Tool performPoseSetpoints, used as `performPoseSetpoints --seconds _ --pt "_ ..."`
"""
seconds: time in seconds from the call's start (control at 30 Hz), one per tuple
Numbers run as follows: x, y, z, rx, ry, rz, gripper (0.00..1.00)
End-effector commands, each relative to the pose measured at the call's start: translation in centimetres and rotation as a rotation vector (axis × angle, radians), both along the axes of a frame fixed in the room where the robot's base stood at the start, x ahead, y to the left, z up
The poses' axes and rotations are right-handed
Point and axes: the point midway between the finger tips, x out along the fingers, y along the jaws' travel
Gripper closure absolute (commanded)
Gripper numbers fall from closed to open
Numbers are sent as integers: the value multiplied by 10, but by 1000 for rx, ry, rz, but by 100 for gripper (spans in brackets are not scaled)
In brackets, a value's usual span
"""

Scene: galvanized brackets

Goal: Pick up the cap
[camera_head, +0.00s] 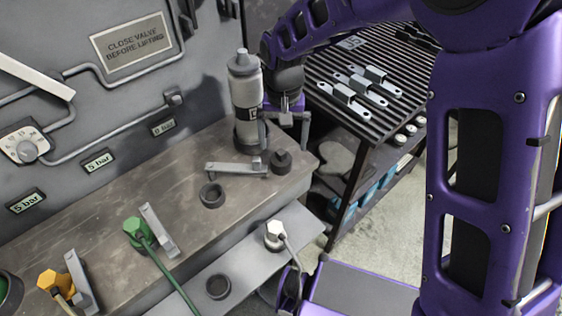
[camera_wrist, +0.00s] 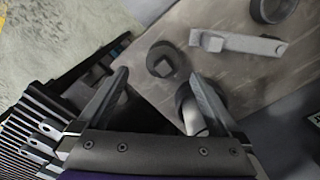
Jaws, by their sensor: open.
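A dark, round cap with a raised square-shaped centre (camera_head: 282,161) lies on the bench's right corner. It also shows in the wrist view (camera_wrist: 160,62), just beyond and between my fingertips. My gripper (camera_head: 285,136) is open and empty, pointing down above the cap, with a gap between them. In the wrist view both fingers (camera_wrist: 160,78) are spread apart. Nothing hides the cap in either view.
A grey bottle (camera_head: 245,95) stands close left of my gripper. A metal bracket (camera_head: 237,170) and a dark ring (camera_head: 212,195) lie left of the cap. A slatted rack (camera_head: 345,85) with several brackets stands to the right. The bench edge is close.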

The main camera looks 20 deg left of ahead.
Motion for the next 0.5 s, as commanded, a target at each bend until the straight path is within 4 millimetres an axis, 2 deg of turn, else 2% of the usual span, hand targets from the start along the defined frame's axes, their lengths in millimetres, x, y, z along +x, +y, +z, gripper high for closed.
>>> performPoseSetpoints --seconds 0.03,0.27,0.5 --pt "0 0 -7 0 1 0 0" --pt "-1 1 -18 0 0 0 0" --pt "-3 3 -52 -2 2 0 0"
